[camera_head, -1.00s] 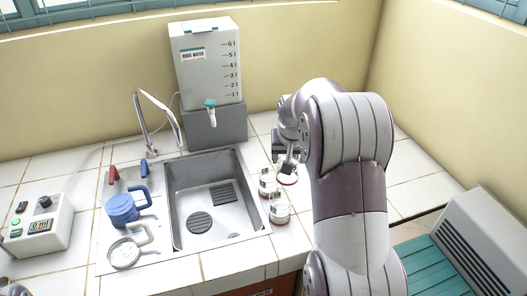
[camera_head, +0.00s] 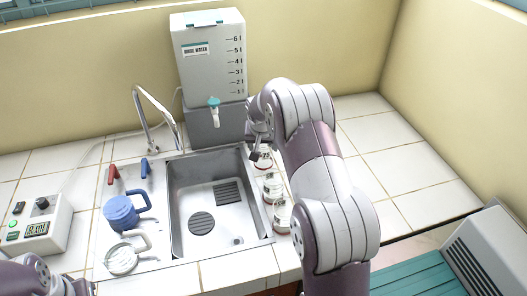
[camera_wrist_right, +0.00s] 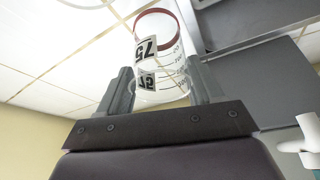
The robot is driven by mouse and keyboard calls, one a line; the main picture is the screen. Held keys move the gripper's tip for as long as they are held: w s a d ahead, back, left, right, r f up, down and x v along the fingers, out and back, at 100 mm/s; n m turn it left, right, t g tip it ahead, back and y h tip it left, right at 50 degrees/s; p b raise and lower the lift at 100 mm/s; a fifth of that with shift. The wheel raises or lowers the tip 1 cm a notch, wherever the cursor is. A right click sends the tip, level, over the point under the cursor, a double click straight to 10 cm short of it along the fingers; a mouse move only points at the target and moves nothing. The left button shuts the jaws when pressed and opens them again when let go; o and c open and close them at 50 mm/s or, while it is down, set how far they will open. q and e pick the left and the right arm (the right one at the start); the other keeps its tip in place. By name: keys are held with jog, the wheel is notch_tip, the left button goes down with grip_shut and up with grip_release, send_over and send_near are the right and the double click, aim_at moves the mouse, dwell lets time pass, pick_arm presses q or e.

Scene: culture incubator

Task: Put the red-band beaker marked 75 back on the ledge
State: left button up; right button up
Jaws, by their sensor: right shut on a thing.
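The red-band beaker marked 75 (camera_head: 265,161) is at the far end of a row of beakers along the right side of the sink. My right gripper (camera_head: 257,152) is shut on it. In the right wrist view the clear beaker (camera_wrist_right: 157,62), with its red band and 75 label, sits between the two fingers (camera_wrist_right: 166,92). I cannot tell whether its base touches the surface. Two similar beakers, a middle one (camera_head: 273,188) and a near one (camera_head: 282,216), stand nearer me. Part of my left arm shows at the lower left corner; its jaws are not clear.
The sink (camera_head: 205,208) lies left of the row, with a tap (camera_head: 152,115) behind it. A water dispenser (camera_head: 209,65) stands at the back. A blue jug (camera_head: 121,211) and a clear jug (camera_head: 122,258) stand left of the sink. Tiles at right are clear.

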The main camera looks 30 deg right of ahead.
aim_at(263, 155)
notch_tip(263, 155, down, 3)
jog(key=shift+s+a, duration=0.1)
jog(key=shift+f, duration=0.55)
jog(key=o, duration=1.5)
